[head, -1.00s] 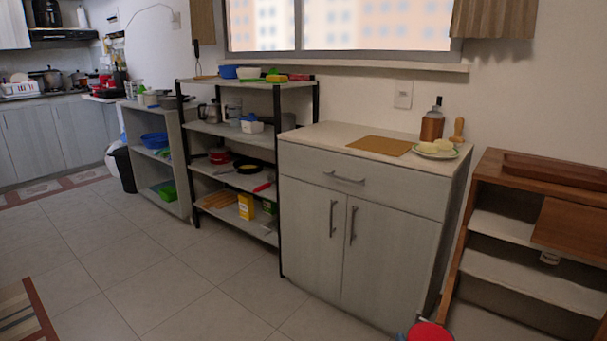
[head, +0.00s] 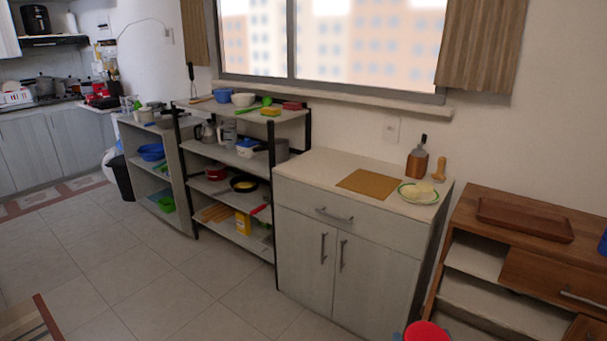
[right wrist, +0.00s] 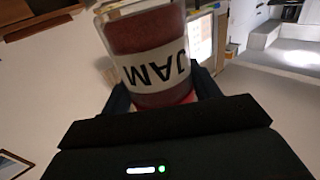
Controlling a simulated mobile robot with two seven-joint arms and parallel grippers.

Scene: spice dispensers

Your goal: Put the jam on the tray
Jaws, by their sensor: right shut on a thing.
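The jam jar (right wrist: 150,65) is dark red with a white label reading JAM, upside down in the right wrist view. My right gripper (right wrist: 163,90) is shut on it, with dark fingers on either side. A round red top (head: 427,332), probably the jar's lid, shows at the bottom edge of the head view; the fingers are hard to make out there. A brown wooden tray (head: 525,221) lies on top of the wooden cabinet at the right, apart from the jar. Its visible surface looks empty. My left gripper is not in view.
The wooden cabinet (head: 480,205) has open shelves and a drawer; a blue object (head: 603,243) stands at its right. The grey cabinet (head: 310,165) holds a tan board (head: 368,184), a plate (head: 418,193) and a bottle (head: 418,160).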

